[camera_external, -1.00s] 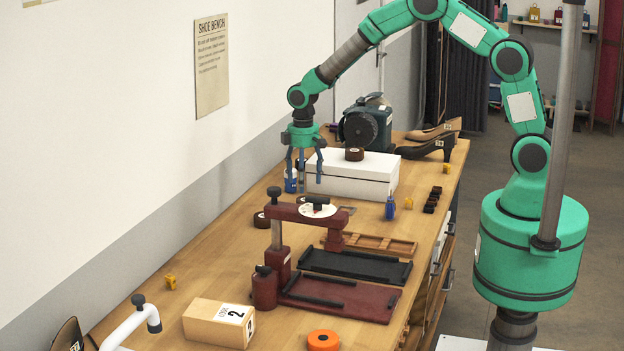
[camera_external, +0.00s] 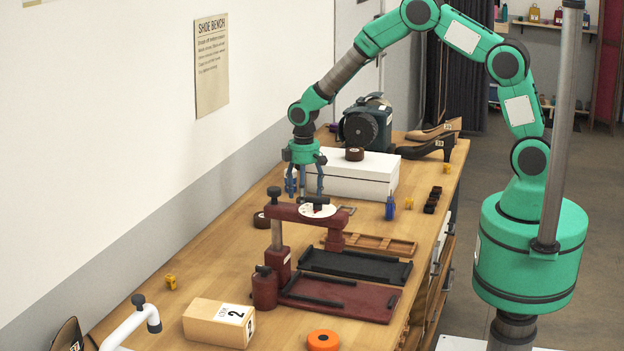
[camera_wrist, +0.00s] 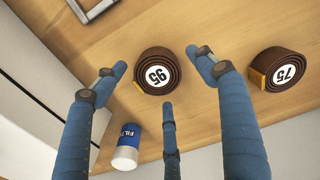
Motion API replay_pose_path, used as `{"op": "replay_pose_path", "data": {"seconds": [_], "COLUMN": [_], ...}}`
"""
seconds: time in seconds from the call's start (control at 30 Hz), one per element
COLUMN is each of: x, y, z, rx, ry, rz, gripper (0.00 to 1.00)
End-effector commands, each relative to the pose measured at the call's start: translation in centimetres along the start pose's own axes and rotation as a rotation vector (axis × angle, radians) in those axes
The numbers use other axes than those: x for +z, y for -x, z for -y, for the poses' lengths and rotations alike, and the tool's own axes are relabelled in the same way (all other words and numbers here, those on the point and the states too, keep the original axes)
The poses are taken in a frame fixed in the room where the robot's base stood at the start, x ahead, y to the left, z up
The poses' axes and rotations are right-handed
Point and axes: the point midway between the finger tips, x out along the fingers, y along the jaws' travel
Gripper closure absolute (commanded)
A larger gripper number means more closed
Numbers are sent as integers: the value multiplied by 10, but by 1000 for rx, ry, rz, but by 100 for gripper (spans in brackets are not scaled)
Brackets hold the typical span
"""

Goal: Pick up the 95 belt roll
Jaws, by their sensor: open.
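The 95 belt roll (camera_wrist: 157,68) is a brown coiled belt with a white round label reading 95, lying flat on the wooden bench in the wrist view. My gripper (camera_wrist: 158,78) is open, with its blue fingers spread around the roll and no visible contact. In the external view my gripper (camera_external: 305,192) hangs over the bench behind the dark red press, in front of the white box. The 95 roll cannot be made out there, behind the fingers and press.
A similar belt roll marked 75 (camera_wrist: 277,68) lies to the right. The white box (camera_external: 345,183) carries another brown roll (camera_external: 354,154). The dark red press (camera_external: 293,213) stands just in front of my gripper.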

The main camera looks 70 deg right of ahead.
Motion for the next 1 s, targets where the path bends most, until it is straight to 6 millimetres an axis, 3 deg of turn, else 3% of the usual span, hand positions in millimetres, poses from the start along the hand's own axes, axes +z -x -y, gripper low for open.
{"op": "replay_pose_path", "data": {"seconds": [0.17,0.7,0.97,1.0], "x": [-1,-1,-1,-1], "y": [-11,-11,-11,-11], "z": [0,0,0,0], "rx": [1,1,1,1], "ry": [0,0,0,0], "rz": [-2,-2,-2,-2], "gripper": [29,29,79,80]}}
